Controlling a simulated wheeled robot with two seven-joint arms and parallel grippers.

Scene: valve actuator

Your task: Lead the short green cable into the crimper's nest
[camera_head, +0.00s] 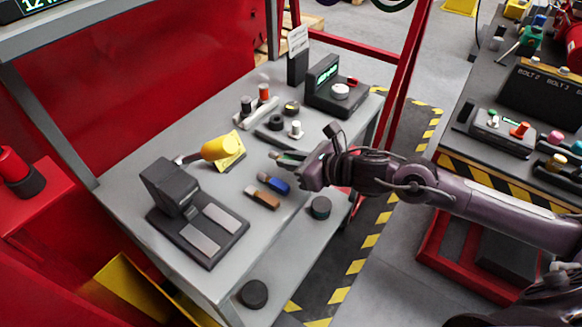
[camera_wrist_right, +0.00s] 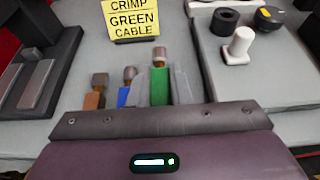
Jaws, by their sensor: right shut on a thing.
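The short green cable (camera_wrist_right: 159,85) stands upright in the right wrist view, between the two grey fingers of my right gripper (camera_wrist_right: 160,90). The gripper is shut on it. A blue cable (camera_head: 274,182) and a brown cable (camera_head: 262,198) lie on the bench just below the gripper. A dark press-like device, which looks like the crimper (camera_head: 170,188), stands to the left, apart from the gripper. Its nest cannot be made out. My left gripper is not in view.
A yellow sign (camera_wrist_right: 131,20) reads "CRIMP GREEN CABLE". A yellow object (camera_head: 224,150) stands between the gripper and the dark device. Black and white knobs and a display box (camera_head: 335,90) stand farther back. Round black pieces sit near the bench's right edge.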

